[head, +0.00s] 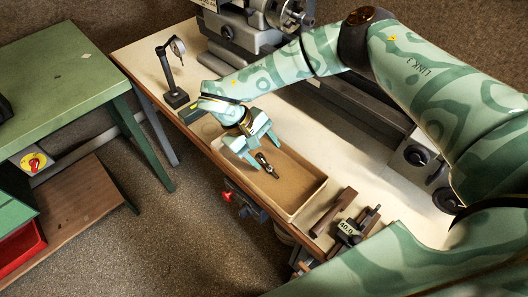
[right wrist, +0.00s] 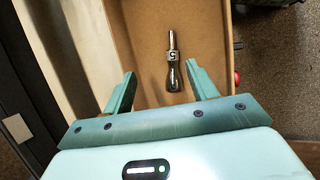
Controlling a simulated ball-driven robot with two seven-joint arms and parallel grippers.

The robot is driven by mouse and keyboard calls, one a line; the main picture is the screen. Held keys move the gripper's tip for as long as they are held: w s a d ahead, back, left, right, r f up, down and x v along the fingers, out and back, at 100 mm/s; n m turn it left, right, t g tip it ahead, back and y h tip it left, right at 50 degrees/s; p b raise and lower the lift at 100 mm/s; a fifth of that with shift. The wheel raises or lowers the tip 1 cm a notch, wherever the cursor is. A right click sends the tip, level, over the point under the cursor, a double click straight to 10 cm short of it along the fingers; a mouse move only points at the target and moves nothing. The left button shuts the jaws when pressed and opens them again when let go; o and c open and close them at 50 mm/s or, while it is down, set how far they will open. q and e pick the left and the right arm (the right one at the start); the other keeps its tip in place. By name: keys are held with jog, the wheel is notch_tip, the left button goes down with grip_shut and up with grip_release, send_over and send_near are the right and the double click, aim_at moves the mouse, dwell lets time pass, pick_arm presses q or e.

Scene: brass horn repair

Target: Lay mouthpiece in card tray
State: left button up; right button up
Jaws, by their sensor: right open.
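The mouthpiece (head: 266,165) is a small dark, shiny metal piece. It lies on the brown floor of the card tray (head: 303,196). In the right wrist view the mouthpiece (right wrist: 173,68) lies apart from the fingers, just beyond their tips, with its thin shank pointing away. The card tray also shows in that view (right wrist: 208,30). My right gripper (head: 262,153) is over the tray with its fingers spread on either side of the mouthpiece's near end. It is open and empty, as the right wrist view (right wrist: 165,85) shows. My left gripper is not in view.
A dial gauge on a stand (head: 173,75) stands on the bench left of the tray. A brown block (head: 333,212) and a dark tool marked 40.0 (head: 352,230) lie right of it. A lathe (head: 250,30) stands behind. A green table (head: 60,90) is at left.

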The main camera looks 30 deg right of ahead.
jog(key=shift+r+p, duration=1.4)
jog(key=shift+r, duration=0.85)
jog(key=shift+f, duration=0.1)
